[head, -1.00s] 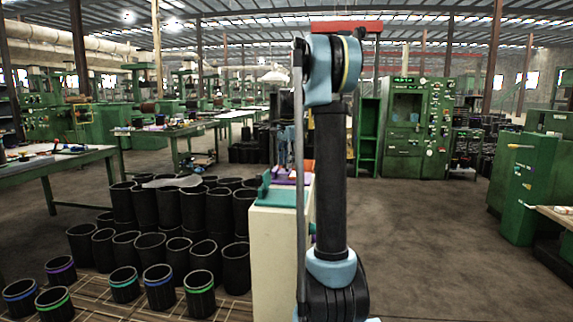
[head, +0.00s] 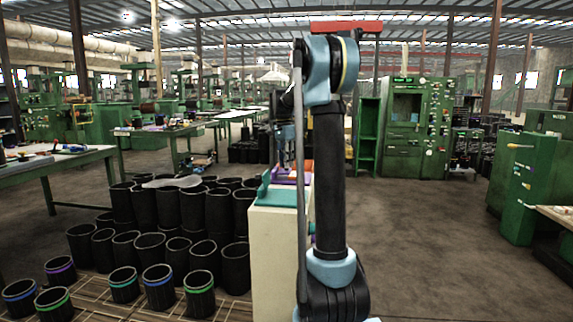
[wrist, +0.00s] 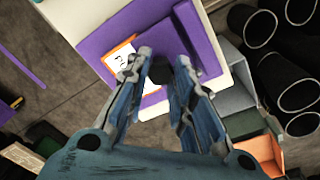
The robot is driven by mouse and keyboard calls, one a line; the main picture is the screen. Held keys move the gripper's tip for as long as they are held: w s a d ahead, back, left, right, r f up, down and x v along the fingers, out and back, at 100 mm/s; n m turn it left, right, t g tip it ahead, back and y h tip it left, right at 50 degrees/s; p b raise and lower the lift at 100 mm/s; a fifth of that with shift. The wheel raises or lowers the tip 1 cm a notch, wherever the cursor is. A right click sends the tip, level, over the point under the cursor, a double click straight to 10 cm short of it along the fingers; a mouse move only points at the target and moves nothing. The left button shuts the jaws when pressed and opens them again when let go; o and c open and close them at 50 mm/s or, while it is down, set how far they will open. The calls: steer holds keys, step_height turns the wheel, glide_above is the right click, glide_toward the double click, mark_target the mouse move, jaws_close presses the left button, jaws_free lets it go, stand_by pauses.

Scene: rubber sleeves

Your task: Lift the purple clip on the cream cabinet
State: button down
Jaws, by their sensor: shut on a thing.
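The cream cabinet (head: 277,260) stands left of my arm in the head view, and part of its pale top (wrist: 70,18) shows in the wrist view. A flat purple piece (wrist: 110,45), which I take as the purple clip, lies over that top. A raised, darker purple part (wrist: 196,38) is near my right finger. My gripper (wrist: 160,74) is shut on the clip, its fingers a short gap apart. A dark part sits between the fingertips. The fingers hide much of the grip, and I cannot tell whether the clip is clear of the top.
A white card with an orange border (wrist: 118,58) lies by the left finger. Teal pieces (head: 277,196) are on the cabinet's near top. Many black rubber sleeves (head: 205,212) stand left of the cabinet. Open floor (head: 430,240) lies to the right.

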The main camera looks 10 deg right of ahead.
steer(key=h, duration=0.1)
steer(key=a+g+h, duration=0.1)
steer(key=h, duration=0.1)
steer(key=w+a+r+h, duration=0.1)
steer(key=shift+a, duration=0.2)
steer(key=shift+w+a+r+g+h, duration=0.1)
steer(key=shift+a+g+h, duration=0.3)
steer(key=shift+h, duration=0.6)
steer(key=shift+w+a+g+h, duration=0.1)
steer(key=shift+a+g+h, duration=0.3)
steer(key=shift+h, duration=0.6)
steer(key=c, duration=1.4)
jaws_free()
step_height(320, 180, up, 10)
